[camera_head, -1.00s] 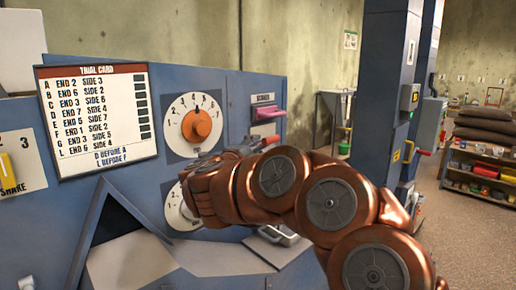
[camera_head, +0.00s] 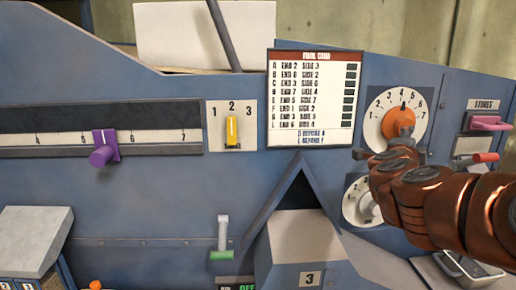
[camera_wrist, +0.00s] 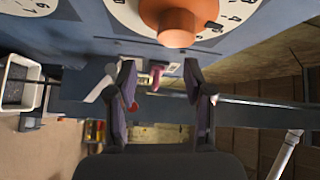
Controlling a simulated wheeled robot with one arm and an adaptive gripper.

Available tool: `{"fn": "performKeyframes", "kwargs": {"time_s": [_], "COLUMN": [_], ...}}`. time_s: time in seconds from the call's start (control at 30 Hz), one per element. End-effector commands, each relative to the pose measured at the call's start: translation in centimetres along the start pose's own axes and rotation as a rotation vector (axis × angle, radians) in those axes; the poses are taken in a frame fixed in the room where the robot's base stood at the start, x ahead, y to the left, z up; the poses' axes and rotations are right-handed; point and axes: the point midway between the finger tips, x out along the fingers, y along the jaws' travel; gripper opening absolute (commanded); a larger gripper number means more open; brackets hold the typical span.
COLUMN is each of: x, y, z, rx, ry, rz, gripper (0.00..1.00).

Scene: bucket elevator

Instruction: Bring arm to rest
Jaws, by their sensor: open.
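My copper-coloured arm reaches in from the right in the head view. My gripper (camera_head: 368,154) is in front of the blue panel, between the upper dial with the orange knob (camera_head: 398,123) and the lower dial (camera_head: 356,204). The arm hides the right part of the lower dial. In the wrist view my gripper (camera_wrist: 160,82) shows its two dark fingers apart, with nothing between them. The orange knob (camera_wrist: 174,22) sits close by at the top of that view; I see no finger touching it.
The panel holds a trial card (camera_head: 314,100), a yellow switch (camera_head: 232,131), a purple slider (camera_head: 103,152), a green-tipped lever (camera_head: 221,240) and a pink Stores handle (camera_head: 488,123). A grey box (camera_head: 33,241) stands out at lower left. A chute marked 3 (camera_head: 300,245) juts out below the card.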

Motion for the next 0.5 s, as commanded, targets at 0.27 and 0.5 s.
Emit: {"fn": "performKeyframes", "kwargs": {"time_s": [0.27,0.5], "x": [-7.1,-15.9], "y": [-0.9,2.9], "z": [12.0,18.7], "rx": [-0.242,-0.507], "ry": [-0.473,-0.843], "rz": [-0.069,-0.071], "gripper": [0.52,0.52]}}
